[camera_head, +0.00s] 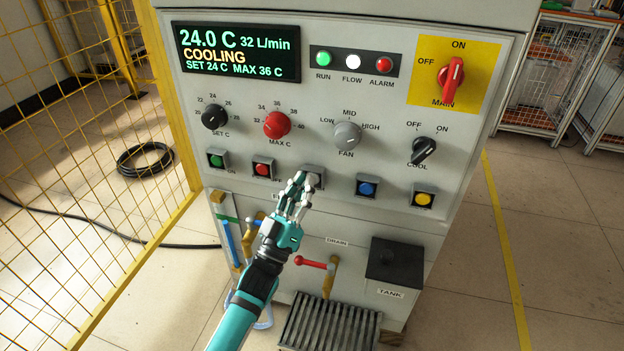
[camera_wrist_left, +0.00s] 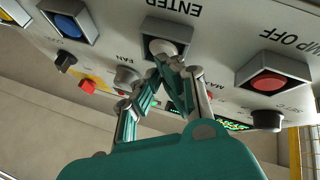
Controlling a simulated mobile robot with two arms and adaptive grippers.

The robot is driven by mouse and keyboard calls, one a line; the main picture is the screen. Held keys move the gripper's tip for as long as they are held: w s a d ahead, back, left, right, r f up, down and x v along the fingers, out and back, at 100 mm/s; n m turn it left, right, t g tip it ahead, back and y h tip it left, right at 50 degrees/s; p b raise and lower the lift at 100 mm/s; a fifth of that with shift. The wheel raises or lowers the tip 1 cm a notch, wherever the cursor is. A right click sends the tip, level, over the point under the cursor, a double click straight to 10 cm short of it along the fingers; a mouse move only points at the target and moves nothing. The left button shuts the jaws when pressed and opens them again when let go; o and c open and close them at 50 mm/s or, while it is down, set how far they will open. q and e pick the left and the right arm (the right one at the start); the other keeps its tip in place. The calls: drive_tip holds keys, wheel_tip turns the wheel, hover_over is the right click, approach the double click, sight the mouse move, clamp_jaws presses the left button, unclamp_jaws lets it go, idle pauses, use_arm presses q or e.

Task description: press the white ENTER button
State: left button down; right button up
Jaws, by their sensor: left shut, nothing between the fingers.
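The white ENTER button (camera_wrist_left: 162,46) sits in a square dark housing on the panel, its label upside down above it in the left wrist view. In the head view the button (camera_head: 315,176) is partly hidden behind my fingers. My left gripper (camera_head: 300,182) is shut and empty, with its fingertips at the lower edge of the button. In the left wrist view the fingertips (camera_wrist_left: 168,62) overlap the button's edge; I cannot tell whether they touch it. My right gripper is not in view.
A red button (camera_head: 263,168) is left of ENTER and a blue button (camera_head: 367,187) right of it. Knobs, including the grey FAN knob (camera_head: 347,135), stick out above. A red-handled drain valve (camera_head: 312,262) and black tank (camera_head: 395,262) are below. The display (camera_head: 237,51) reads COOLING.

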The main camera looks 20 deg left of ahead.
use_arm(q)
drive_tip(key=shift+w, duration=0.2)
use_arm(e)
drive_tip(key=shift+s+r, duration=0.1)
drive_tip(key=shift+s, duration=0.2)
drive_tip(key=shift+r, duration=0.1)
use_arm(q)
drive_tip(key=shift+w, duration=0.1)
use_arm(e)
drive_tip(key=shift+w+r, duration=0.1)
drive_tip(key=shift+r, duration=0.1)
use_arm(q)
drive_tip(key=shift+s+p, duration=0.45)
drive_tip(key=shift+s, duration=0.45)
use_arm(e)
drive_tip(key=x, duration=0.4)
